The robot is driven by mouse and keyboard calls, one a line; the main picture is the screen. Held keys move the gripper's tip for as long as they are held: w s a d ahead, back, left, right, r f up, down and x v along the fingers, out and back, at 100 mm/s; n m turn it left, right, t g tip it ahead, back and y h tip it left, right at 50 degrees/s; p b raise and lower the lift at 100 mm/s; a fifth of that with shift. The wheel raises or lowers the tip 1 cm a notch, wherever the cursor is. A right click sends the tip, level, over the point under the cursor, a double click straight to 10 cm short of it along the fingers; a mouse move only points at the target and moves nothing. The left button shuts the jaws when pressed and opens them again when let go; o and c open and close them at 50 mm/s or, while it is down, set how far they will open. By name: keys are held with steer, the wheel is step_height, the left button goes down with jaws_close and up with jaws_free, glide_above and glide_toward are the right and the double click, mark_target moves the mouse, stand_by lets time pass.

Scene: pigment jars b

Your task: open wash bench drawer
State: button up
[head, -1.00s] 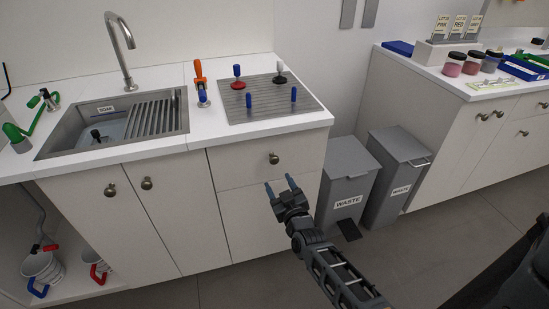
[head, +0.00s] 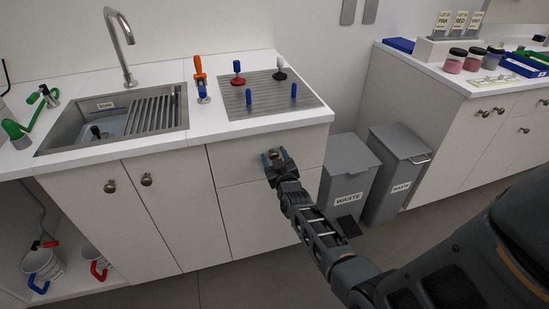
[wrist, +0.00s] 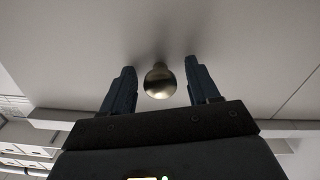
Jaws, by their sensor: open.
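The wash bench drawer (head: 235,160) is the upper front panel under the drainer, and it looks closed, flush with the panel below. Its round metal knob (wrist: 160,82) shows in the wrist view between my two fingers, with a gap on each side. My gripper (head: 270,157) is at the drawer front in the head view and hides most of the knob there. In the wrist view my gripper (wrist: 158,88) is open, its fingers either side of the knob and apart from it.
A sink (head: 115,125) is set in the white worktop at left. A ridged drainer (head: 268,97) with coloured-handled tools lies above the drawer. Two grey waste bins (head: 350,175) (head: 397,170) stand right of the bench. Cupboard doors (head: 125,215) are left of the drawer.

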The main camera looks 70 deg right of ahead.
jaws_close()
stand_by(0.5)
